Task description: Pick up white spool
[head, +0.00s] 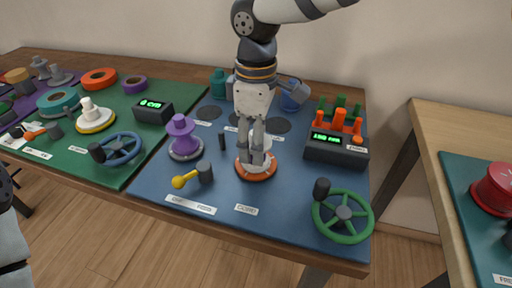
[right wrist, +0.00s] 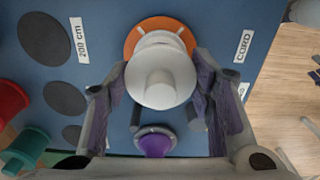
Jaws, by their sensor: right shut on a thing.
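The white spool (right wrist: 160,75) stands upright over an orange disc (right wrist: 150,25) in the right wrist view. My right gripper (right wrist: 160,85) has a finger on each side of it and is shut on it. In the head view my right gripper (head: 251,157) comes down from above onto the white spool (head: 266,142), and its fingers hide part of it. The orange disc (head: 257,176) shows below, on the blue mat (head: 285,207). I cannot tell any gap between spool and disc. My left gripper is out of view.
A purple spool (head: 181,133) stands to the left, with a yellow-knobbed crank (head: 190,178) in front. A green handwheel (head: 343,214) and a display box (head: 335,148) are to the right. Another white spool (head: 91,109) on a yellow disc stands on the green mat (head: 90,165).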

